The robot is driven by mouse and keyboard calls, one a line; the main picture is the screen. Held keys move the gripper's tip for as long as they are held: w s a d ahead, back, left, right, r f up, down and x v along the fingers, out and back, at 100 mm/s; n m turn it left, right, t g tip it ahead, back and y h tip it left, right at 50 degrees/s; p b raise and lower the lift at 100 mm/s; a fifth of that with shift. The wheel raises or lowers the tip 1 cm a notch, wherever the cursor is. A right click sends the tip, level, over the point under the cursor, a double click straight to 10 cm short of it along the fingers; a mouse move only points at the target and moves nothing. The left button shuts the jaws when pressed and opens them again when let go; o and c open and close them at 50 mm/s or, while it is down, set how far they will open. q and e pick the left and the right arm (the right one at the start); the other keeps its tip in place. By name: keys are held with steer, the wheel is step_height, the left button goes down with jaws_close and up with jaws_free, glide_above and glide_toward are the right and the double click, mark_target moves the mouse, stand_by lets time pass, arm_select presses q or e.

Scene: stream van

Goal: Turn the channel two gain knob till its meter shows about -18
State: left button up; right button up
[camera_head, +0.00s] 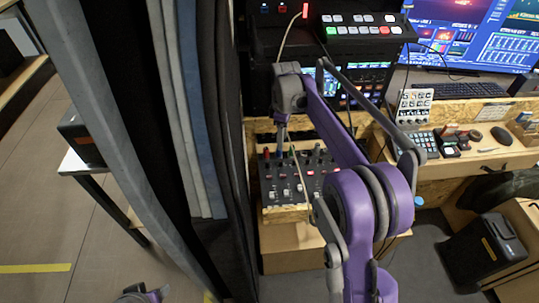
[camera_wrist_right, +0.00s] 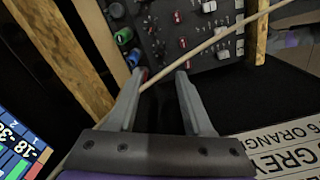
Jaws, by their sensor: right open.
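The mixer panel (camera_head: 300,180) is a dark board with rows of knobs and faders, below the screens in the head view. In the right wrist view my right gripper (camera_wrist_right: 161,74) is open and empty. A green knob (camera_wrist_right: 123,35) and a blue knob (camera_wrist_right: 135,57) stand beyond its left fingertip. A red knob, partly hidden, is close to that fingertip; contact is unclear. I cannot tell which knob is channel two. A meter screen (camera_wrist_right: 20,145) shows -18 and green bars. My left gripper (camera_head: 140,293) barely shows at the bottom edge.
A pale cable (camera_wrist_right: 205,45) crosses in front of the panel and past the fingers. Wooden edges flank the panel. Dark curtains (camera_head: 190,110) hang close at left. A white label board (camera_wrist_right: 285,155) lies at lower right. A desk with monitors stands at right.

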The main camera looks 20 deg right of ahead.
mark_target(282, 161)
step_height(282, 161, down, 11)
steer(key=shift+r+b, duration=0.15)
steer(key=shift+b, duration=0.15)
steer(key=shift+s, duration=0.1)
jaws_close()
